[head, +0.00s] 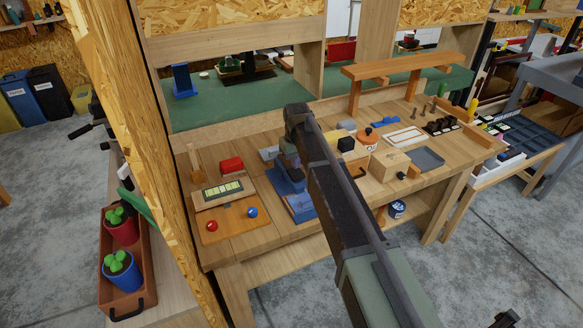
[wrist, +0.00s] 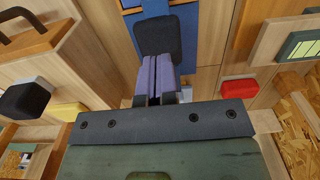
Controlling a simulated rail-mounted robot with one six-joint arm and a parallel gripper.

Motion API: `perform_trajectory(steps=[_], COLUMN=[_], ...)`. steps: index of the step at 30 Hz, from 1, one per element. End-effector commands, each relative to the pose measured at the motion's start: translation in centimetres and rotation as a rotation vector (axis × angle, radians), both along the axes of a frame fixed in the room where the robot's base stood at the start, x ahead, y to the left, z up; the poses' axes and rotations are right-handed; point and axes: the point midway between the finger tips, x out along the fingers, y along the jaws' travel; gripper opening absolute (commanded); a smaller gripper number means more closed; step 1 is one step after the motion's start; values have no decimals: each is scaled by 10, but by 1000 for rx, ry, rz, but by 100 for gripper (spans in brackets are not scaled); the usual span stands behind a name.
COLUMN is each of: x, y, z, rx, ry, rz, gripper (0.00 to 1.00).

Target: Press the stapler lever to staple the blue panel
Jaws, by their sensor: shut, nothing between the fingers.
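The blue stapler (head: 286,182) stands on the bench left of my arm, and my arm partly covers it. In the wrist view, a dark rounded pad (wrist: 160,36), which looks like the stapler's lever end, lies just beyond my fingertips. I cannot tell whether they touch. My gripper (wrist: 157,82) is shut and empty, with its two purple-grey fingers side by side. A flat blue surface (wrist: 212,38), apparently the blue panel or stapler base, shows behind the pad. In the head view, my fingertips are hidden or too small to make out.
A red block (head: 231,165), a board with a green-and-cream panel (head: 223,190) and an orange board (head: 229,222) with red and blue knobs lie to the left. A wooden box (head: 389,163), a black block (head: 346,144) and a grey tray (head: 427,158) stand to the right.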

Motion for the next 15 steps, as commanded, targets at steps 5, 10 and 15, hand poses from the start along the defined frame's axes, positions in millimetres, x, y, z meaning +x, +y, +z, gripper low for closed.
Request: perform_trajectory(steps=[5,10,15], x=[0,0,0], y=[0,0,0], z=[0,0,-5], rx=[0,0,0], ry=[0,0,0], rz=[0,0,0], gripper=[0,0,0])
